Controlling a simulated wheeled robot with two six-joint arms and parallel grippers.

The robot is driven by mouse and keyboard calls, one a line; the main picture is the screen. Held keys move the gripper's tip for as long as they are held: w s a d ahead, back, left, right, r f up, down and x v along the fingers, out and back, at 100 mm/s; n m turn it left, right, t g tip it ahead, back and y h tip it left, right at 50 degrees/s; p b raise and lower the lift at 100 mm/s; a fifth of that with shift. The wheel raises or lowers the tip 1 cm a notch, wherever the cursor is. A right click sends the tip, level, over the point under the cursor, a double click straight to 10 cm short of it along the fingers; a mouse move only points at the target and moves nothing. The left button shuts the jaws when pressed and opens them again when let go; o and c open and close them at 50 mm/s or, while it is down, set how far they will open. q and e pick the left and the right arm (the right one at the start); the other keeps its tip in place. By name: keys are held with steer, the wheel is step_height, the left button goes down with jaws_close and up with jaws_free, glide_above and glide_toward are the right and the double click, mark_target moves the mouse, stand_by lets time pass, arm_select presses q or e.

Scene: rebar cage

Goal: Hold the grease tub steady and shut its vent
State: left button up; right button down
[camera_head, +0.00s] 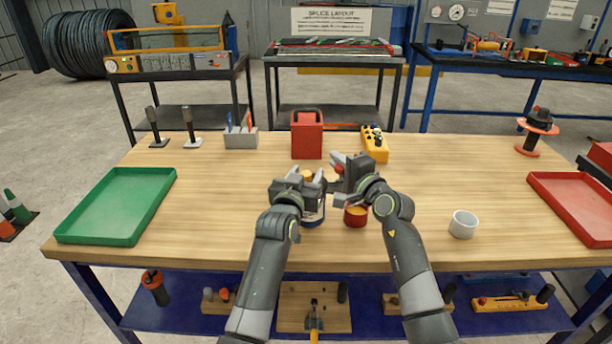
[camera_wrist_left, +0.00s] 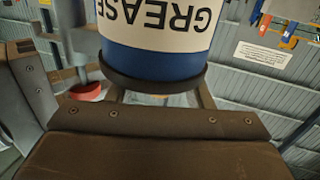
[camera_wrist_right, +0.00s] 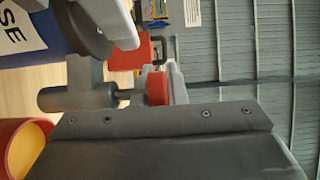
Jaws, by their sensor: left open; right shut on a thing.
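The grease tub (camera_head: 313,217) is blue with a white GREASE label and stands on the bench. It fills the top of the left wrist view (camera_wrist_left: 160,35); a yellow part (camera_head: 307,174) shows at its top. My left gripper (camera_head: 299,183) is open at the tub, with its fingers reaching toward the sides. My right gripper (camera_head: 350,172) is shut on a red knob (camera_wrist_right: 157,86), right of the tub. A thin dark stem joins the knob to a grey cylinder (camera_wrist_right: 72,97). I cannot tell whether these belong to the tub's vent.
A red cup with yellow inside (camera_head: 355,217) stands close right of the tub, below my right gripper. A white cup (camera_head: 463,224) is farther right.

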mark_target(306, 173)
arm_select(q)
step_height(306, 173, up, 10)
stand_by(0.5)
steer(key=shift+c, duration=0.2)
steer(key=s+a+f+m+g+h, duration=0.35)
steer(key=s+a+f+h, duration=0.3)
steer(key=s+f, duration=0.3)
steer(key=shift+m+y, duration=0.25)
steer(key=shift+m, duration=0.2)
steer(key=x, duration=1.1)
steer(key=shift+w+a+r, duration=0.15)
steer(key=shift+w+a, duration=0.05)
steer(key=shift+w, duration=0.2)
steer(key=c, duration=0.9)
steer(key=shift+c, duration=0.2)
